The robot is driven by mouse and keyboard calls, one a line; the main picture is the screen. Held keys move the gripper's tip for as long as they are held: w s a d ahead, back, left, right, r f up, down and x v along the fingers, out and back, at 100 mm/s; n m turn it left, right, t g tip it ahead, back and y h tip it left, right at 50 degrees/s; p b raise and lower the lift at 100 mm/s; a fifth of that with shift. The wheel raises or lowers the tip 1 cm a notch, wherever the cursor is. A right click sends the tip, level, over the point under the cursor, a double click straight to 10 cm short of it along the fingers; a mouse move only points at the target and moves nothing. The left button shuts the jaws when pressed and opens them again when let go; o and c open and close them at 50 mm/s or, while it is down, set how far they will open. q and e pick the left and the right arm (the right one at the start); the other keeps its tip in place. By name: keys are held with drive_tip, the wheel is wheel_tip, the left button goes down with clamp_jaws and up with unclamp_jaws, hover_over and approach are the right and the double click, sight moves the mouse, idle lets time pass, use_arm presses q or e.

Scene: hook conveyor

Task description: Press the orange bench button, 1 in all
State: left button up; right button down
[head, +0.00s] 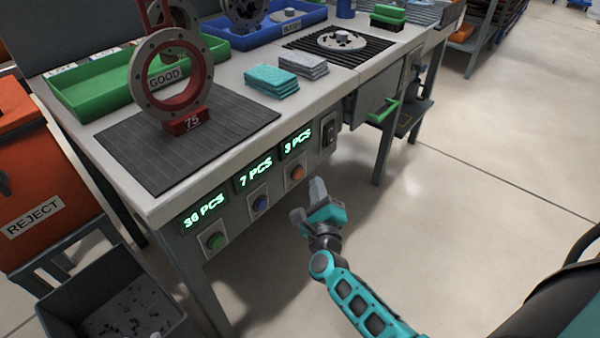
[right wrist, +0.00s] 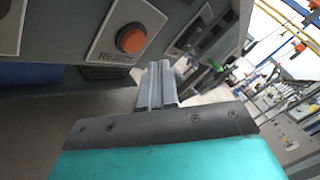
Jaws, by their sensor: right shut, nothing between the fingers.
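The orange button (head: 297,173) sits on the bench's front panel, under the display reading "3 PCS", at the right end of a row of buttons. In the right wrist view the orange button (right wrist: 131,38) is at the upper left, on a plate with a partly readable label that looks like "REJECT". My right gripper (head: 308,203) is shut and empty, in front of the panel and slightly below and right of the orange button. In the right wrist view its closed fingers (right wrist: 157,84) are apart from the button. My left gripper is not in view.
A blue button (head: 260,203) and a green button (head: 215,241) sit left of the orange one. A dark switch (head: 329,133) is to its right. A red ring part (head: 186,122) stands on the bench mat. The orange reject bin (head: 40,190) is at left.

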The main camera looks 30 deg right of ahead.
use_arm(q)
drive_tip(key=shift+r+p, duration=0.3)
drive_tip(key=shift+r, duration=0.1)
use_arm(e)
drive_tip(key=shift+s+d, duration=0.35)
drive_tip(key=shift+s, duration=0.45)
drive_tip(key=shift+s+d, duration=0.3)
drive_tip(key=shift+s, duration=0.5)
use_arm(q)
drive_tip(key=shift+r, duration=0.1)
